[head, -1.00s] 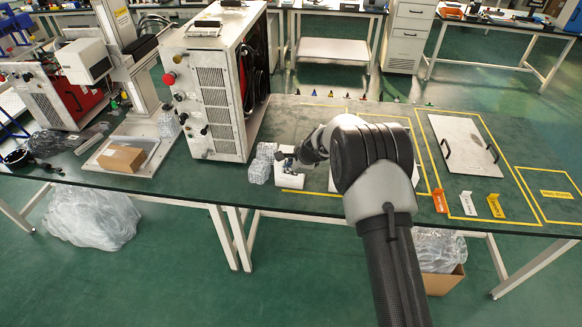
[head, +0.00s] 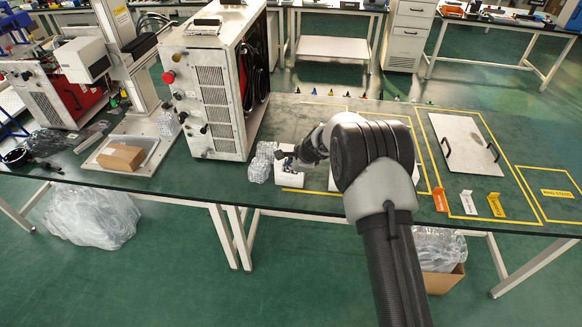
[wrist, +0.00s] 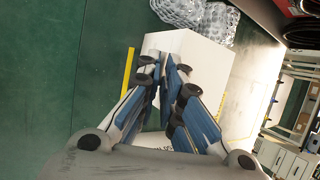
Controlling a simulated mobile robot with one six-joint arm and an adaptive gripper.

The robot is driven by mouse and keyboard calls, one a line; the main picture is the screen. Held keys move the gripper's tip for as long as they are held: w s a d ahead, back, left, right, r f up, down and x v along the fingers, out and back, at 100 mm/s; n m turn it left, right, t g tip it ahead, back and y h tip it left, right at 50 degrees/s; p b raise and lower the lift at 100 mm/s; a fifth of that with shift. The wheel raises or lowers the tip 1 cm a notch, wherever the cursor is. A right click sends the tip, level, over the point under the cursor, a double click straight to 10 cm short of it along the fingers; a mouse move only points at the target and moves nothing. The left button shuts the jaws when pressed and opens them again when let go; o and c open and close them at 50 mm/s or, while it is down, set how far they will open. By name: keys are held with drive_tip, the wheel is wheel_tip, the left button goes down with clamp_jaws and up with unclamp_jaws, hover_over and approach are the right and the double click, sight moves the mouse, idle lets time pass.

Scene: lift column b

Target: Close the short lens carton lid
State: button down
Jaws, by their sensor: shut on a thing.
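The short lens carton (head: 289,178) is a small white box on the green bench, left of my arm in the head view. In the wrist view its white top (wrist: 207,50) shows just beyond the fingers. My gripper (head: 285,157) is over the carton's upper part. In the wrist view its fingertips (wrist: 165,68) are close together against the white surface, shut on what seems to be the carton lid. The gripped part is thin and mostly hidden by the fingers. I cannot tell how far the lid is tilted.
Clear bubble wrap (head: 262,162) lies close against the carton's left side and shows in the wrist view (wrist: 210,18). A tall instrument cabinet (head: 213,95) stands behind left. A metal plate with handles (head: 465,145) and coloured tags (head: 467,203) lie to the right.

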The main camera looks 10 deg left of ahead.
drive_tip(key=shift+f, duration=0.1)
idle(0.3)
drive_tip(key=c, duration=2.1)
unclamp_jaws()
drive_tip(key=shift+o, duration=0.2)
drive_tip(key=v, duration=1.2)
